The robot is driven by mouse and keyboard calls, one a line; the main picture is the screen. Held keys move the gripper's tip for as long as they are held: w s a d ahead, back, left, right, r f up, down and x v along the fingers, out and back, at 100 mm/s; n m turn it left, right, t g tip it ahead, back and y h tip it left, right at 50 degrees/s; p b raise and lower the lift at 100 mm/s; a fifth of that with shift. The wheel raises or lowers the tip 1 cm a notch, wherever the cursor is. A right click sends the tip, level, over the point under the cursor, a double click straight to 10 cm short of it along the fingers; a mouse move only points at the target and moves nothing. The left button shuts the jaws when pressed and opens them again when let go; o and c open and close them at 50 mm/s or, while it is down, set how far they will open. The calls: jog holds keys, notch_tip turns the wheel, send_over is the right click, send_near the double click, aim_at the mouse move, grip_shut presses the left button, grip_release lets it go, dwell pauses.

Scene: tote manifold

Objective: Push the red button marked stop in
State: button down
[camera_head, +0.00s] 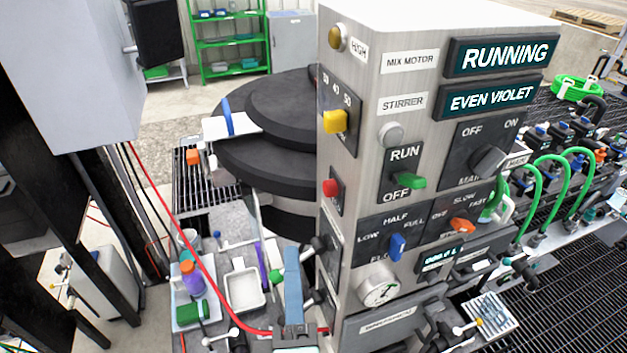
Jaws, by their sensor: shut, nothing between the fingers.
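A small red button (330,188) sits on a dark plate on the narrow left side face of the tall metal control panel (362,60). It stands out from the plate. Its marking is too small to read from here. A yellow knob (336,121) with numbers is above it on the same face. My gripper is not in view, and nothing touches the button.
The panel front carries a green RUN/OFF switch (411,181), a blue knob (397,246) and an orange knob (462,225). A display (502,54) reads RUNNING. A large black round vessel (262,165) stands close left of the button. A red hose (190,247) runs lower left.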

aim_at(327, 189)
jog(key=shift+s, duration=0.15)
jog(key=w+d+b, duration=0.3)
jog(key=w+b, duration=0.6)
jog(key=w, duration=0.2)
dwell(0.9)
jog(key=shift+w+d, duration=0.1)
jog(key=shift+w, duration=0.05)
